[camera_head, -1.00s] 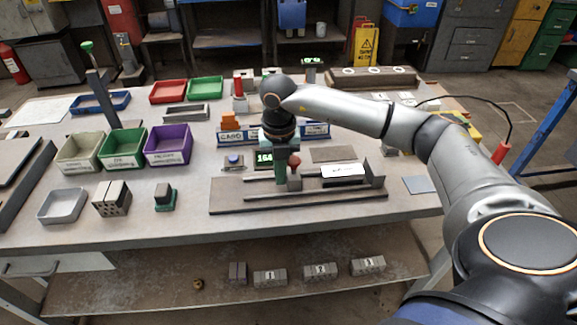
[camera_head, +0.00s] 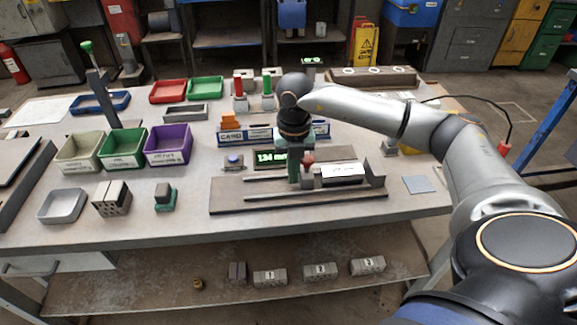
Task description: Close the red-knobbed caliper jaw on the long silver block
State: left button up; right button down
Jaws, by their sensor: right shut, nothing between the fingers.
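The caliper lies on a dark base plate (camera_head: 232,200) near the front of the table. Its sliding jaw with a red knob (camera_head: 308,158) stands at the left end of the long silver block (camera_head: 343,171). A small gap seems to remain between them. The fixed jaw (camera_head: 376,176) is at the block's right end. My right gripper (camera_head: 294,178) is shut and empty, pointing down just left of the red-knobbed jaw; I cannot tell if it touches it. The green readout (camera_head: 271,158) behind is partly hidden by the gripper and seems to read 134 mm. My left gripper is out of view.
A blue button box (camera_head: 233,162) and an orange-and-blue caliper sign (camera_head: 231,137) stand left of and behind the gripper. Open bins, such as the purple bin (camera_head: 168,157), are at the left. A flat grey square (camera_head: 418,184) lies right of the plate.

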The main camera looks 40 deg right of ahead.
aim_at(310, 171)
jog(key=shift+s+d, duration=0.55)
jog(key=shift+d, duration=0.35)
jog(key=shift+s+d, duration=0.5)
jog(key=shift+d, duration=0.5)
jog(key=shift+a, duration=0.2)
jog(key=shift+w+a+r, duration=0.1)
jog(key=shift+w+a, duration=0.4)
jog(key=shift+a, duration=0.25)
jog(key=shift+r+p, duration=3.2)
jog(key=shift+r, duration=0.8)
jog(key=shift+a+f, duration=0.1)
